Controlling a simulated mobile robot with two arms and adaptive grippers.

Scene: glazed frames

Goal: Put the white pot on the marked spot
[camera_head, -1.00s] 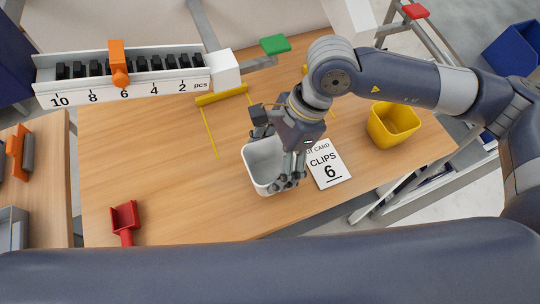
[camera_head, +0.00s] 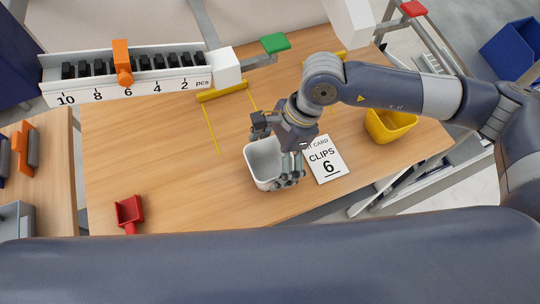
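The white pot (camera_head: 259,168) stands on the wooden table near its middle. My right gripper (camera_head: 276,150) is over the pot from the upper right. One dark finger is at the pot's back rim and the others reach down at its right front side, with a wide gap between them. The gripper looks open; whether any finger touches the pot I cannot tell. The gripper hides the pot's right part. Thin yellow lines (camera_head: 211,130) with a thicker yellow bar (camera_head: 222,92) mark an area behind the pot. My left gripper is not in view.
A card reading CLIPS 6 (camera_head: 325,158) lies right of the pot. A yellow bin (camera_head: 390,126) stands further right. A red scoop (camera_head: 129,212) lies at the front left. A numbered rack (camera_head: 125,80) with an orange slider stands at the back left.

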